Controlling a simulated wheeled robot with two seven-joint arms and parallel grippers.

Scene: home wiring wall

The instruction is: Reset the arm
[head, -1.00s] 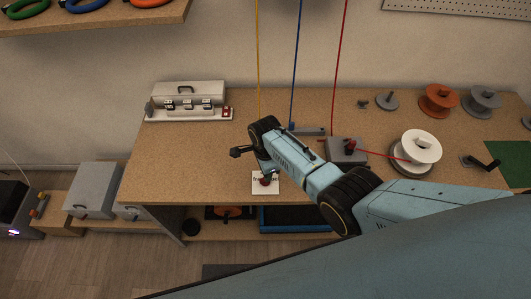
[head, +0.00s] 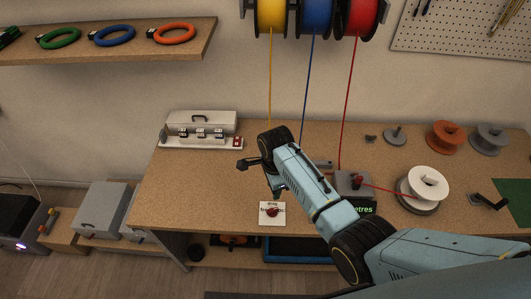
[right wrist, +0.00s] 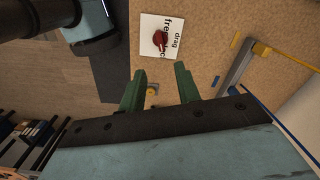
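My right arm reaches over the workbench (head: 190,185) from the right in the head view. My right gripper (right wrist: 158,80) shows two green fingers in the right wrist view, spread apart with nothing gripped between them. In the head view its fingers are mostly hidden by the arm, just above a white card (head: 264,221). A red knob (head: 272,212) sits on this card, which bears the words "drag" and "free". The knob also shows in the right wrist view (right wrist: 158,40), beyond the fingertips and apart from them. My left gripper is not in view.
Red wire runs to a white spool (head: 428,183). Yellow, blue and red wires hang from wall spools (head: 317,15). A switch panel (head: 201,133) stands at the back left. The bench's left part is clear.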

